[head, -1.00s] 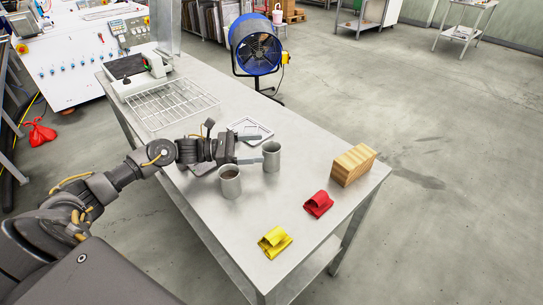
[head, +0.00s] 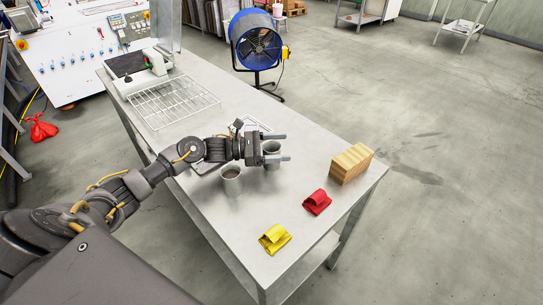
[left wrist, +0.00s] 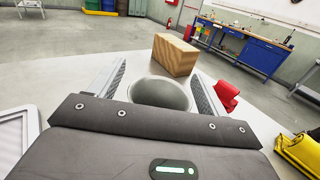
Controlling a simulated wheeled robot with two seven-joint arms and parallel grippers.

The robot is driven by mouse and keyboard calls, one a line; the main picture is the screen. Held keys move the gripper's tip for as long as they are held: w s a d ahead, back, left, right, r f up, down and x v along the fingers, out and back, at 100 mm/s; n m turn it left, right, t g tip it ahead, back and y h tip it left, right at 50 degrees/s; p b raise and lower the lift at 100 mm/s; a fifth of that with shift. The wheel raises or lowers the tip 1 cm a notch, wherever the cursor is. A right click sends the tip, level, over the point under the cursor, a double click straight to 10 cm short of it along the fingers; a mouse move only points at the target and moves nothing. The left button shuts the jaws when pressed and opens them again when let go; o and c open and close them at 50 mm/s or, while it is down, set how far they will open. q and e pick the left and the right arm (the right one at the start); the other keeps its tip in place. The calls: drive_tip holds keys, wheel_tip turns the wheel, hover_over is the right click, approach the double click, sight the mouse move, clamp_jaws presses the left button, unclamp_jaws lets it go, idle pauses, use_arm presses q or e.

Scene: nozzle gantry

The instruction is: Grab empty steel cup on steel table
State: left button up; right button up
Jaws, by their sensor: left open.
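A grey steel cup (head: 270,152) stands upright on the steel table (head: 330,225), partly hidden by my left gripper. In the left wrist view the cup's round mouth (left wrist: 160,93) lies between the two fingers, and its visible inside is plain grey. My left gripper (head: 285,148) is open, with one finger on each side of this cup. I cannot tell whether either finger touches it. A second steel cup (head: 231,181) with dark contents stands nearer, below the left wrist. My right gripper is not in view.
A wooden block (head: 351,164), a folded red cloth (head: 317,202) and a folded yellow cloth (head: 274,239) lie on the table's right and near parts. A wire rack (head: 172,101) lies at the back left. The table between the cups and cloths is clear.

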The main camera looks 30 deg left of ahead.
use_arm(q)
drive_tip(key=shift+c, duration=0.5)
drive_tip(key=c, duration=1)
drive_tip(key=shift+c, duration=0.2)
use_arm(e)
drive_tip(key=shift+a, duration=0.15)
use_arm(q)
drive_tip(key=shift+r, duration=0.1)
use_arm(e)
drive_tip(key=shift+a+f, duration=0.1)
